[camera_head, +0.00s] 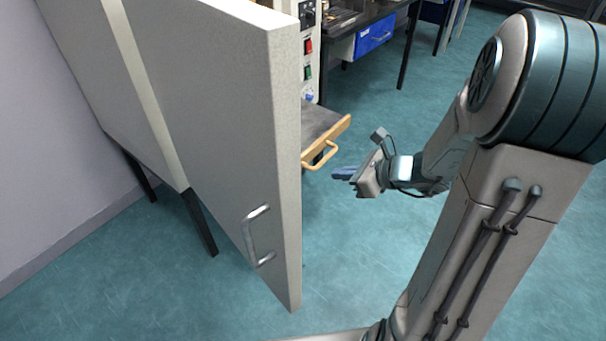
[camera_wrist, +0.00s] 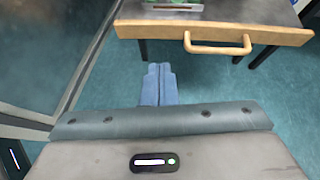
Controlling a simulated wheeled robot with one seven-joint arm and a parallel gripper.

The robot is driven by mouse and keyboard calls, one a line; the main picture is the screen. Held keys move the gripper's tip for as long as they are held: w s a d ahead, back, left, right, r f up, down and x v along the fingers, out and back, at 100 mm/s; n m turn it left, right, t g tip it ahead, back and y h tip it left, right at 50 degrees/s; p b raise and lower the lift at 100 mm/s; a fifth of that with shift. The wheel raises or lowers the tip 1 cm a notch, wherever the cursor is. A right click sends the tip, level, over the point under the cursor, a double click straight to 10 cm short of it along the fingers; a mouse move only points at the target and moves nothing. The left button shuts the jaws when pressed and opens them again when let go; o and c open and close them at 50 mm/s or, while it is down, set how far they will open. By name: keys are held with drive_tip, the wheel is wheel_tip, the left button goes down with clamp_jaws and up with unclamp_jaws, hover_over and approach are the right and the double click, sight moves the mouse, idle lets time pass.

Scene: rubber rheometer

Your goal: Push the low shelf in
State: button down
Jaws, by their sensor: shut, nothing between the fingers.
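The low shelf (camera_head: 322,125) sticks out from behind the open door in the head view, with a dark top, a wooden front edge and a wooden handle (camera_head: 321,156). In the wrist view the shelf's wooden front (camera_wrist: 275,36) and its handle (camera_wrist: 217,43) are across the top. My gripper (camera_head: 337,173) is shut and empty, just right of and slightly below the handle in the head view. In the wrist view the closed blue fingers (camera_wrist: 159,84) point toward the shelf front, with a visible gap between. The rest of the shelf is hidden by the door.
A large grey door (camera_head: 225,110) with a metal handle (camera_head: 257,236) stands open at left, close to the shelf. A panel with switches (camera_head: 308,50) and a bench with a blue drawer (camera_head: 374,36) are behind. Blue floor is clear below the shelf.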

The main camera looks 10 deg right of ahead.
sight(304, 166)
drive_tip(key=shift+m+t, duration=0.3)
drive_tip(key=shift+m, duration=0.4)
drive_tip(key=b+x, duration=0.1)
drive_tip(key=x, duration=0.3)
drive_tip(key=w+b+x, duration=0.1)
drive_tip(key=x, duration=0.4)
drive_tip(key=d+b+x, duration=0.1)
drive_tip(key=x, duration=0.4)
drive_tip(key=shift+w+r, duration=0.2)
drive_tip(key=shift+r, duration=0.15)
